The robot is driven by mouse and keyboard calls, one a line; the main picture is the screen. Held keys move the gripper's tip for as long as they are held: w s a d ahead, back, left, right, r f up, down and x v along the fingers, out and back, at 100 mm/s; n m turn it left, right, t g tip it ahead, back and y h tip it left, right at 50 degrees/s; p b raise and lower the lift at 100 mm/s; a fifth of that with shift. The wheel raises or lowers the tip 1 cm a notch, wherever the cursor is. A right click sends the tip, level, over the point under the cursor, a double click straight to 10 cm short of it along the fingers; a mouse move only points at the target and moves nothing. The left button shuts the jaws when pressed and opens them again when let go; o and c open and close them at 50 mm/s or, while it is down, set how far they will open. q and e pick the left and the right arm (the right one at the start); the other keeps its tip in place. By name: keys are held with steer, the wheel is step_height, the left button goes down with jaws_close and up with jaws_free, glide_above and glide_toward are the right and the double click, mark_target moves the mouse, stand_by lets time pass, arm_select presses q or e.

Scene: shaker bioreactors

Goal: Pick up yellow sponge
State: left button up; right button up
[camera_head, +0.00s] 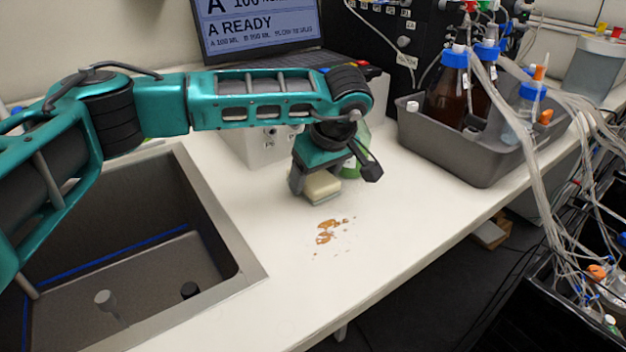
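The yellow sponge (322,187) is a pale yellow block with a greenish lower layer, at the middle of the white counter. My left gripper (318,178) points down right at the sponge and covers its upper part. A dark finger shows at the sponge's left side. Whether the fingers press on the sponge, and whether it rests on the counter, I cannot tell. My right gripper is not in view.
A brown spill (325,232) lies in front of the sponge. A green-based clear bottle (352,168) stands close behind the gripper. A sink (225,230) opens at left. A grey tub (455,160) with bottles stands at right, tubing beyond.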

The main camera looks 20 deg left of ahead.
mark_target(319, 179)
arm_select(q)
steer(key=c, duration=0.5)
steer(key=shift+o, duration=0.2)
steer(key=shift+r, duration=0.15)
steer(key=shift+r+p, duration=0.2)
steer(key=shift+p, duration=0.1)
steer(key=v, duration=0.4)
steer(key=w+a+v, duration=0.1)
steer(key=v, duration=0.2)
steer(key=shift+r, duration=0.25)
steer(key=s+d+b, duration=0.1)
steer(key=s+d, duration=1)
steer(key=d, duration=0.3)
steer(key=shift+s+d, duration=0.3)
steer(key=shift+d, duration=0.05)
steer(key=shift+f, duration=0.1)
